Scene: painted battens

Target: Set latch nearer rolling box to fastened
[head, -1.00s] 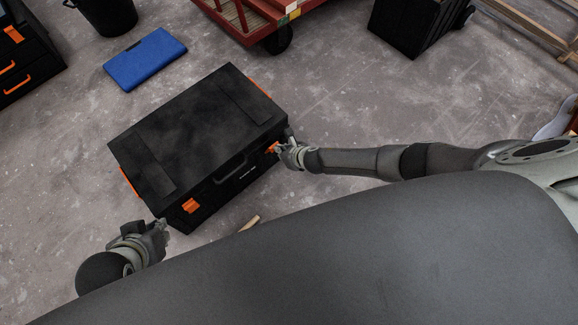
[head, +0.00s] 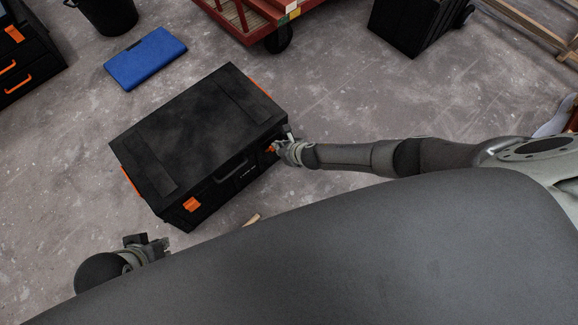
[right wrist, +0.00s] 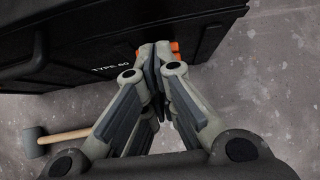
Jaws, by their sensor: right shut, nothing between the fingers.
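A black case (head: 200,130) with orange latches lies on the floor. Its front latch nearer the rolling box (head: 410,25) is the right one (head: 271,149); it also shows in the right wrist view as an orange bit (right wrist: 174,47) behind the fingertips. My right gripper (head: 282,147) is at this latch, its fingers (right wrist: 160,60) together and empty. I cannot tell whether they touch the latch, or how it is set, because the fingers cover most of it. The left front latch (head: 191,204) is in plain sight. My left gripper (head: 160,244) is off the case's near left corner; its jaws are unclear.
A mallet (right wrist: 62,138) lies on the floor by the case; its handle end (head: 252,219) shows in the head view. A blue box (head: 145,58), a black bucket (head: 108,15), a red cart (head: 250,18) and a drawer unit (head: 25,55) stand farther back. Open floor lies between.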

